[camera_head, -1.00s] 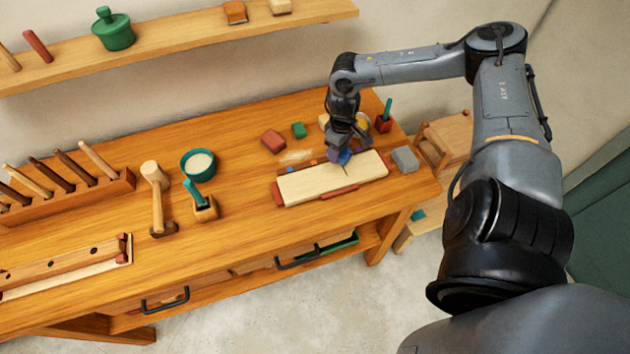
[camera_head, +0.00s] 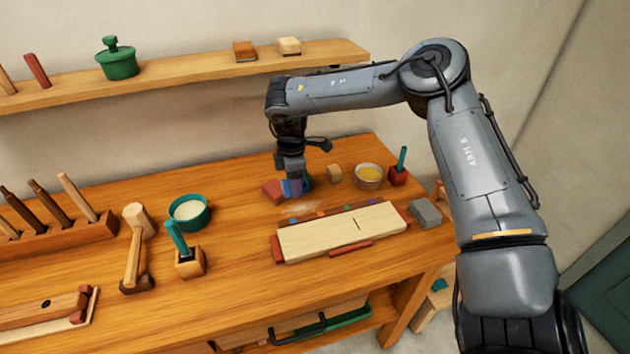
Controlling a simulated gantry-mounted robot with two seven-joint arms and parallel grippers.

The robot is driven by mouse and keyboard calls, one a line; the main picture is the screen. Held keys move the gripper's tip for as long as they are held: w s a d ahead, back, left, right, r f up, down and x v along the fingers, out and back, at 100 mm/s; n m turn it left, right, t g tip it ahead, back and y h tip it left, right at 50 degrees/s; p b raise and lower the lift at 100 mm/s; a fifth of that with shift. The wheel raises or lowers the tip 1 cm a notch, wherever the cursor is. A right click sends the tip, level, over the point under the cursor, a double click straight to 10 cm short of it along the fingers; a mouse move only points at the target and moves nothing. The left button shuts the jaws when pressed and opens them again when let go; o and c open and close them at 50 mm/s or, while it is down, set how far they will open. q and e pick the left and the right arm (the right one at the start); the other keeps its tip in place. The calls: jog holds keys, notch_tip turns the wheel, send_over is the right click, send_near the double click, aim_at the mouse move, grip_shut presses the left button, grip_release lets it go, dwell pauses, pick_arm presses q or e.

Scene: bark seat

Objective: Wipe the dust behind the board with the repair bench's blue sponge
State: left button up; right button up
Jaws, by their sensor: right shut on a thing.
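The pale wooden board (camera_head: 342,232) lies on the bench with red pieces at its ends and along its front edge. The dust (camera_head: 298,208) is a pale, thin smear on the bench behind the board's left part. My right gripper (camera_head: 292,184) points down just behind the dust. It is shut on the blue sponge (camera_head: 291,188), which is small and partly hidden by the fingers. I cannot tell whether the sponge touches the bench. My left gripper is not in view.
A red block (camera_head: 272,190) is close at the gripper's left, and a green block is partly hidden behind it. A yellow-filled bowl (camera_head: 369,177), red pot (camera_head: 398,175) and grey block (camera_head: 425,213) stand right. A mallet (camera_head: 135,245) and teal bowl (camera_head: 189,212) stand left.

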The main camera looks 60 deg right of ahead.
aim_at(294, 210)
jog(key=shift+w+a+f, duration=0.3)
jog(key=shift+a+f, duration=0.05)
jog(key=shift+f+b, duration=0.2)
jog(key=shift+b, duration=0.15)
jog(key=shift+f+b, duration=1.6)
jog(key=shift+f, duration=0.9)
jog(key=shift+f+b, duration=0.5)
jog(key=shift+f, duration=0.05)
jog(key=shift+s+d, duration=0.1)
